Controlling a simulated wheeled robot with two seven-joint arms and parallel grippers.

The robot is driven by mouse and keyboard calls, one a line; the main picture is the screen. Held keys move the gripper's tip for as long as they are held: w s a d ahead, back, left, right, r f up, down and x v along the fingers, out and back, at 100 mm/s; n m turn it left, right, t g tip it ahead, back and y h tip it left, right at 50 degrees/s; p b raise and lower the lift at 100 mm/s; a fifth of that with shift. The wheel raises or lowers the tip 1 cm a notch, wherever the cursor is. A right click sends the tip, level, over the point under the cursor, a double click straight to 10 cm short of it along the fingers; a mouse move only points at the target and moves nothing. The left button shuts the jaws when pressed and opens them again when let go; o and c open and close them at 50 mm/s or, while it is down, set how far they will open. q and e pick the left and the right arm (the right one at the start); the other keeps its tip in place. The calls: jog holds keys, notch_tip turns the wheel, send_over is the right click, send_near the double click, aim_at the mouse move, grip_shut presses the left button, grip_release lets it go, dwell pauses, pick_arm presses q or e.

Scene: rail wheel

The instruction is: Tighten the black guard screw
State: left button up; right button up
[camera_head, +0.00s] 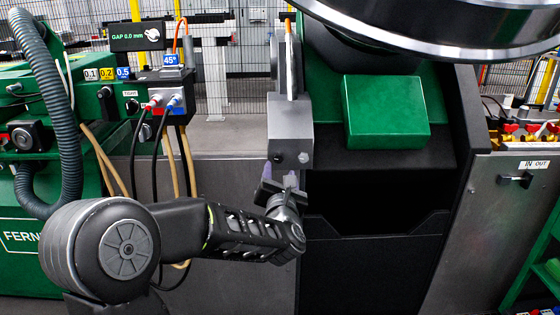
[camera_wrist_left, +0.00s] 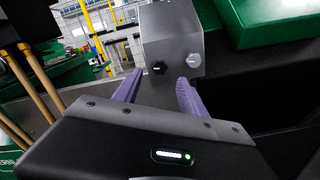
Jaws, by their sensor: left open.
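The black guard screw (camera_wrist_left: 158,68) shows in the left wrist view as a small dark hex head on the front face of a grey guard block (camera_wrist_left: 172,28). A silver screw (camera_wrist_left: 194,60) sits to its right on the same face. My left gripper (camera_head: 279,176) is open and empty just below the block. Its purple fingers (camera_wrist_left: 160,80) stand on either side of the black screw in the wrist view, apparently apart from it.
A green box (camera_head: 386,112) sits right of the block, above a dark recess (camera_head: 370,200). A large metal wheel (camera_head: 440,30) overhangs at the top right. A control box (camera_head: 165,92) with cables and hoses stands at the left. A grey panel (camera_head: 225,180) lies behind my arm.

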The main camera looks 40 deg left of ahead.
aim_at(279, 158)
pick_arm(q)
jog(key=shift+x, duration=3.95)
jog(key=shift+c, duration=0.2)
grip_shut()
